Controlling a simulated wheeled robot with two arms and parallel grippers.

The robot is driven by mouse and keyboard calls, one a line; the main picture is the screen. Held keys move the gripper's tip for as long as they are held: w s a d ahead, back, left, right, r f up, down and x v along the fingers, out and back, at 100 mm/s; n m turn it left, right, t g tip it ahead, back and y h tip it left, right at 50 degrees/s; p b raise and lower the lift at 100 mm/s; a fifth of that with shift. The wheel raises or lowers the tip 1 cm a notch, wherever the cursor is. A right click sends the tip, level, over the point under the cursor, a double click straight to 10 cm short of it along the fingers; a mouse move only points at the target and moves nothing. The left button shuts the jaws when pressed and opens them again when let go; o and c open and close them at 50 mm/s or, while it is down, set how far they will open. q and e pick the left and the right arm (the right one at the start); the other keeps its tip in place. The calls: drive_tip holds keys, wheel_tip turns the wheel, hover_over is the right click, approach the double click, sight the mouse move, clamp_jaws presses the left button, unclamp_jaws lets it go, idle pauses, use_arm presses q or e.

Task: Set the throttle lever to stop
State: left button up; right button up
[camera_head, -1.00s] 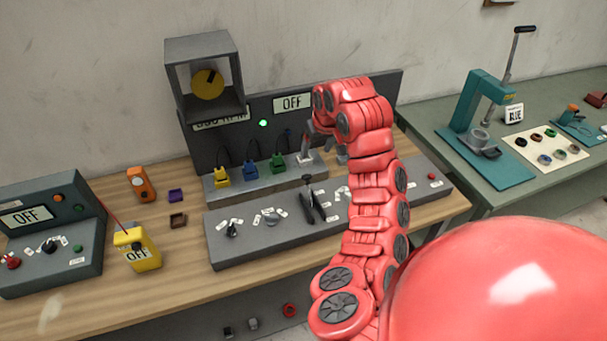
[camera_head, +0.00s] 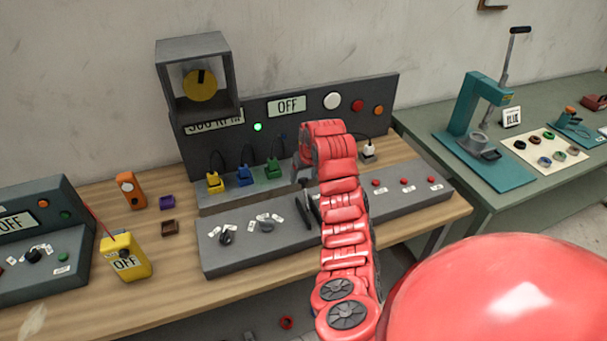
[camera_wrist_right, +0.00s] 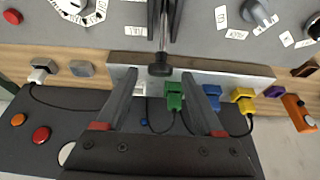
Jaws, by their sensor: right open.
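The throttle lever (camera_head: 304,183) stands in its slot between dark upright plates on the grey console, left of my right forearm. In the right wrist view its black knob (camera_wrist_right: 160,69) and metal shaft show, with the knob between the fingertips. My right gripper (camera_wrist_right: 159,78) is open, one finger on each side of the knob, with gaps visible. I cannot tell whether the fingers are at the knob's height. In the head view my wrist hides most of that gripper and any lettering beside the lever. My left gripper is not in view.
Left of the lever are a grey knob (camera_head: 266,225) and a black knob (camera_head: 226,238) with labels. Yellow, blue and green plugs (camera_head: 273,169) stand behind it. Red buttons (camera_head: 404,182) lie right of my arm. The back panel sign (camera_head: 288,106) reads OFF.

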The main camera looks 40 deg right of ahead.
drive_tip(key=shift+w+d+f, duration=0.1)
drive_tip(key=shift+w+f, duration=0.15)
drive_tip(key=shift+f, duration=0.3)
clamp_jaws()
idle(1.1)
